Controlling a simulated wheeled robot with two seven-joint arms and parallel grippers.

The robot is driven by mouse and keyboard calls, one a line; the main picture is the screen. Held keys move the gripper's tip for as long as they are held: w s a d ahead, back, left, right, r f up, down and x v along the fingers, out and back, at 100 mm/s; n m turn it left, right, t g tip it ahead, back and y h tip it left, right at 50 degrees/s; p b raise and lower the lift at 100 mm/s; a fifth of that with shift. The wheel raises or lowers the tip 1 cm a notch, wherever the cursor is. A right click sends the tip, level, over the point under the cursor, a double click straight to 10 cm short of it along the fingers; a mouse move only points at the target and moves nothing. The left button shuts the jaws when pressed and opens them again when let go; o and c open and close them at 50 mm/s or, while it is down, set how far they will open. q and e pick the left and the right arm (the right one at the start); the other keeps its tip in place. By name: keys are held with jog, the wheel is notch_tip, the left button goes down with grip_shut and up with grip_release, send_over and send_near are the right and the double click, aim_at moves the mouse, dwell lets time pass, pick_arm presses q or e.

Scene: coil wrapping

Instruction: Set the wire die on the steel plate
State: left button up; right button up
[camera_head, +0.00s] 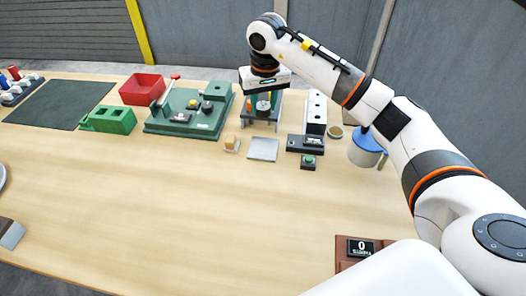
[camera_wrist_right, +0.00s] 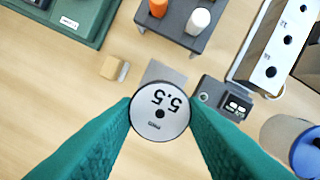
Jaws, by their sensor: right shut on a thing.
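In the head view my right gripper (camera_head: 263,101) hangs over the back of the table. The steel plate (camera_head: 263,150) is a flat grey square on the wooden table. In the wrist view the plate (camera_wrist_right: 162,72) shows above the die, which hides part of it. The die appears above the table, apart from the plate. My left gripper is not in view.
A dark stand (camera_wrist_right: 176,24) with orange and white pieces is behind the plate. A beige block (camera_wrist_right: 114,67) is left of it, and a dark device (camera_wrist_right: 222,97) right. A blue-lidded container (camera_head: 367,148) stands further right.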

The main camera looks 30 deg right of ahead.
aim_at(264, 106)
jog(key=f+b, duration=0.2)
jog(key=f, duration=0.1)
jog(key=shift+w+d+f, duration=0.15)
jog(key=shift+w+f, duration=0.05)
jog(key=shift+f, duration=0.05)
notch_tip(264, 106, down, 5)
jog(key=shift+s+r+p, duration=0.1)
jog(key=shift+p, duration=0.55)
jog(key=shift+f, duration=0.7)
notch_tip(264, 106, down, 3)
jog(key=shift+f+p, duration=0.1)
jog(key=shift+p, duration=0.4)
jog(key=shift+f, duration=0.3)
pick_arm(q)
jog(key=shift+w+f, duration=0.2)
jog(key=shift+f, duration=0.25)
pick_arm(e)
jog(key=o, duration=1.2)
jog(key=shift+c, duration=0.2)
